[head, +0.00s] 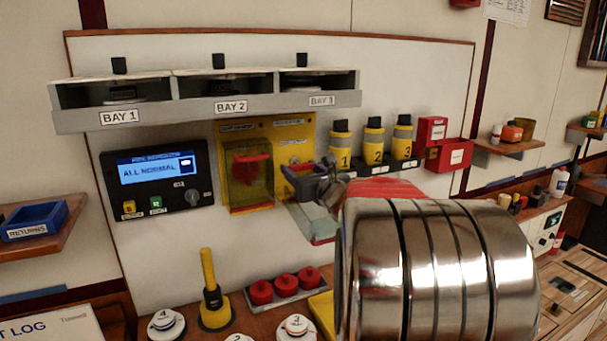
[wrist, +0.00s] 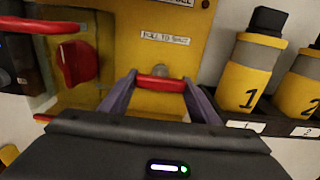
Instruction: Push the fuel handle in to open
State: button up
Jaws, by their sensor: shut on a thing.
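The fuel handle is a red bar (wrist: 160,82) in front of a yellow plate (wrist: 180,18) with a label that seems to read "PULL TO SHUT". A grey round stem shows just behind the bar. My gripper (wrist: 160,80) is shut on the red handle, one finger at each end. In the head view, my gripper (head: 302,180) is at the right half of the yellow panel (head: 292,130) and hides the handle. How far the handle stands out from the plate cannot be told.
A clear flap (head: 318,228) hangs below my gripper. Numbered yellow canisters (head: 373,145) stand close to the right. A display box (head: 157,178) reads "ALL NORMAL".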

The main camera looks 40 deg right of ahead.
jog(key=shift+w+d+r, duration=0.1)
jog(key=shift+w+d, duration=0.05)
jog(key=shift+w, duration=0.45)
jog(key=o, duration=1.5)
jog(key=shift+w, duration=0.1)
jog(key=v, duration=1.3)
jog(key=shift+s, duration=0.4)
